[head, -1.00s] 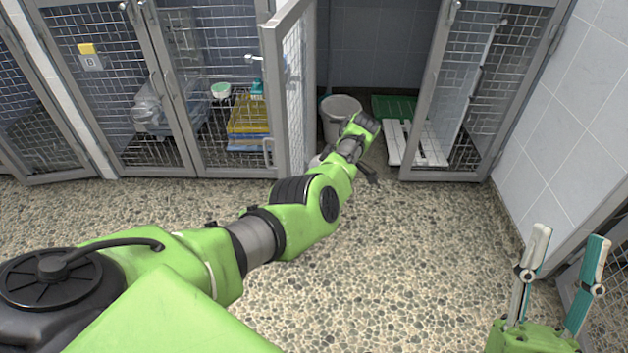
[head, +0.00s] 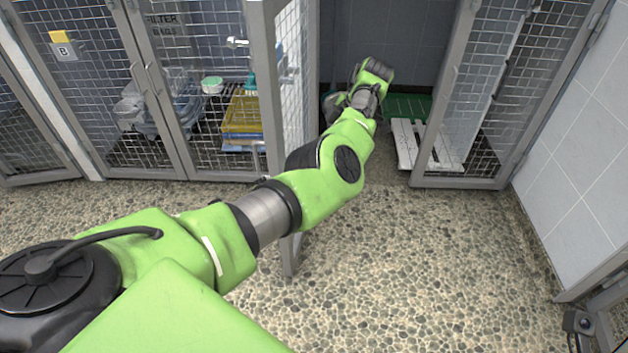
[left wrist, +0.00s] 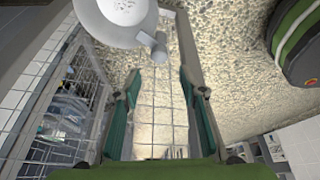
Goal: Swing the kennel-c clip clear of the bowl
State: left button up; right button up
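The open mesh door (head: 290,85) stands beside the open kennel, its grey lower end (head: 291,256) showing below my left arm. My left gripper's fingers are hidden in the head view. In the left wrist view my left gripper (left wrist: 161,88) is open, its two teal fingers apart with door mesh (left wrist: 160,110) showing between them. A pale round thing (left wrist: 112,20), perhaps the bowl, with a short grey knob (left wrist: 159,48), perhaps the clip, lies just beyond the fingertips. I cannot tell whether the knob touches a finger. My right gripper is out of view.
A white slatted pallet (head: 408,143) and a green mat (head: 408,105) lie in the open kennel. A closed kennel at left holds a yellow tray (head: 242,115) and a small green-and-white tub (head: 212,85). The pebbled floor (head: 430,270) in front is clear.

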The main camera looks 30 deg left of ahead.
pick_arm(q)
jog(key=b+x, duration=0.2)
jog(key=x, duration=0.6)
jog(key=shift+f, duration=0.2)
grip_shut()
